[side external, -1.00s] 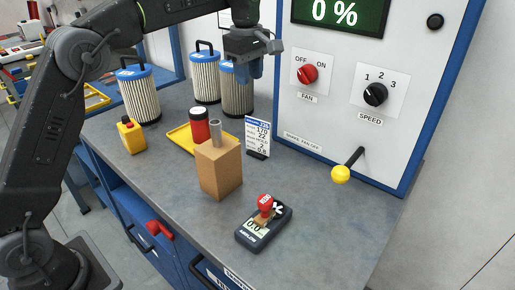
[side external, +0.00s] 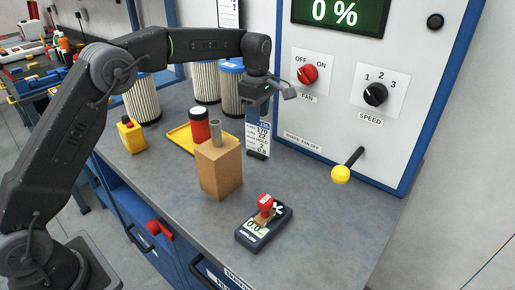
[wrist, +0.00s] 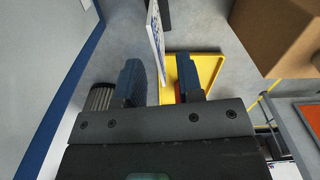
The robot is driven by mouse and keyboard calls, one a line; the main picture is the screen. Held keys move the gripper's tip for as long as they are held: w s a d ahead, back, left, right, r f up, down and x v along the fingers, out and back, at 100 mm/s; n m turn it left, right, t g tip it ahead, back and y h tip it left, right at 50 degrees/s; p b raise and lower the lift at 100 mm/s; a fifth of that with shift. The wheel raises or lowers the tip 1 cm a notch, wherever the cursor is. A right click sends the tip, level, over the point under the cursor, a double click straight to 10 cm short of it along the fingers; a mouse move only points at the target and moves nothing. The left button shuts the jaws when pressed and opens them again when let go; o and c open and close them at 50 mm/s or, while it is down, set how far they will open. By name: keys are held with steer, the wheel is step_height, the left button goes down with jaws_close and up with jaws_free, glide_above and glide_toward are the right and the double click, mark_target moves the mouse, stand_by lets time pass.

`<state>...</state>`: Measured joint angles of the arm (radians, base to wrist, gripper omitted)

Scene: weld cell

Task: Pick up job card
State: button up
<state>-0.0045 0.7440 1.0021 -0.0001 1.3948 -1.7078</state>
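The job card (side external: 258,138), white with a blue header and printed numbers, stands upright in a small black base on the bench, just in front of the control panel. My gripper (side external: 255,115) is over the card's top, pointing down. In the wrist view, the card (wrist: 157,40) shows nearly edge-on between the two blue fingers of my gripper (wrist: 160,78). The fingers are apart, with a visible gap on each side of the card. In the side view the fingers partly cover the card's upper part.
A brown block (side external: 219,168) with a metal cylinder, a red can (side external: 199,125) and a yellow tray (side external: 181,138) stand left of the card. Filters (side external: 142,98) stand behind. A yellow-knobbed lever (side external: 341,174) sticks out at right.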

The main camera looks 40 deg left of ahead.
mark_target(257, 138)
step_height(257, 138, down, 5)
steer(key=shift+w, duration=0.1)
steer(key=shift+c, duration=0.3)
jaws_close()
stand_by(0.4)
